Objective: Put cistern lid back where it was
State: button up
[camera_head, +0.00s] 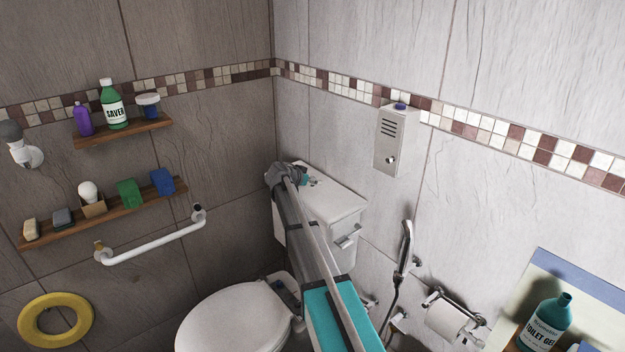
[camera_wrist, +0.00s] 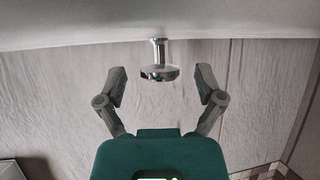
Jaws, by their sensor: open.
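The white cistern lid (camera_head: 338,203) lies on top of the white cistern (camera_head: 342,250) behind the toilet in the head view, partly hidden by my arm. I cannot tell whether it sits fully seated. In the wrist view, which appears upside down, the white lid surface (camera_wrist: 60,30) runs along the top, with a chrome knob (camera_wrist: 159,72) on it. My gripper (camera_wrist: 160,90) is open, with one finger on each side of the knob and apparently clear of it. In the head view my gripper (camera_head: 308,180) is small at the lid's far left part.
A toilet with closed seat (camera_head: 235,320) stands below. A wall dispenser (camera_head: 398,140) and hand shower (camera_head: 405,245) are right of the cistern. A white grab bar (camera_head: 155,245) and two shelves are on the left wall. A gel bottle (camera_head: 545,325) stands at lower right.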

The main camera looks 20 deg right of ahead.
jog(key=p+v, duration=0.5)
jog(key=v, duration=0.6)
dwell(0.6)
jog(key=s+a+f+n+g+y, duration=0.2)
jog(key=s+a+f+n+y, duration=0.1)
jog(key=s, duration=0.8)
jog(key=s+a+f+n+g+y, duration=0.1)
jog(key=s+a+f+n+y, duration=0.2)
jog(key=s+a, duration=0.4)
jog(key=s+a+f+n+g+y, duration=0.2)
jog(key=s+a+f+n+y, duration=0.1)
jog(key=s, duration=1.4)
jog(key=a+n+y, duration=0.1)
jog(key=a+n, duration=0.1)
jog(key=n, duration=0.1)
jog(key=shift+a+f+n+g+y, duration=0.2)
jog(key=shift+f+n+g+y, duration=0.1)
jog(key=shift+f+y, duration=0.1)
